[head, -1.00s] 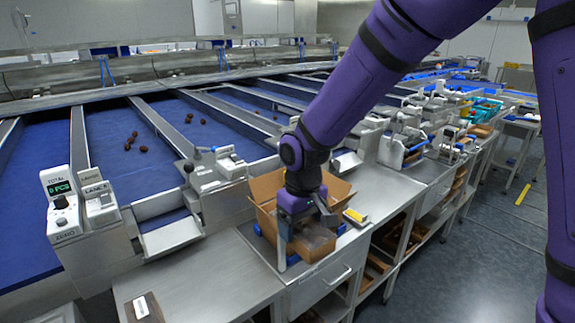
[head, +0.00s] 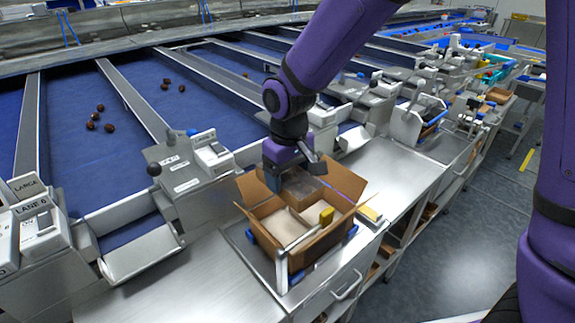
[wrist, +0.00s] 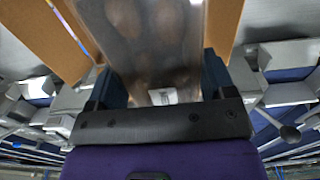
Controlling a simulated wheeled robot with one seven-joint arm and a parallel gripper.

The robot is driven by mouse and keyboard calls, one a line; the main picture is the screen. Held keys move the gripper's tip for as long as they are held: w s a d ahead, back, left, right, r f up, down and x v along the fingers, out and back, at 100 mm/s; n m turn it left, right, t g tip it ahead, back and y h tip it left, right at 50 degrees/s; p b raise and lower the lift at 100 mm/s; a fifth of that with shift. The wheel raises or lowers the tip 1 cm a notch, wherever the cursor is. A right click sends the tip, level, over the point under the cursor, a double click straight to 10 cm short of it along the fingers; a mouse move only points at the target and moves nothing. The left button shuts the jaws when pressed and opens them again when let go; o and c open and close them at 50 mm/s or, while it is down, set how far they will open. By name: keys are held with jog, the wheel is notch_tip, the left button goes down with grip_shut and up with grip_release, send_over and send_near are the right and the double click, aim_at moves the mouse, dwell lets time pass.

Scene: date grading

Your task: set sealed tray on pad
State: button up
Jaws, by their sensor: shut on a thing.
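My gripper (head: 290,178) is shut on a clear sealed tray (head: 304,190). In the wrist view the dark fingers of my gripper (wrist: 160,88) press both sides of the tray (wrist: 152,45), and blurred brown dates and a small white label show through it. In the head view the tray is over the far part of an open cardboard box (head: 312,246). A pale pad (head: 282,228) shows inside the box, clear of the tray. I cannot tell whether the tray touches anything below it.
The box's flaps (head: 256,188) stand open around the tray. A yellow item (head: 326,216) shows at the box's near right. Bare bench (head: 200,285) lies at the front left.

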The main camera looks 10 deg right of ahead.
jog(key=shift+f, duration=6.75)
jog(key=shift+f, duration=0.75)
jog(key=o, duration=1)
jog(key=shift+c, duration=0.2)
jog(key=shift+r, duration=6)
jog(key=shift+r, duration=0.1)
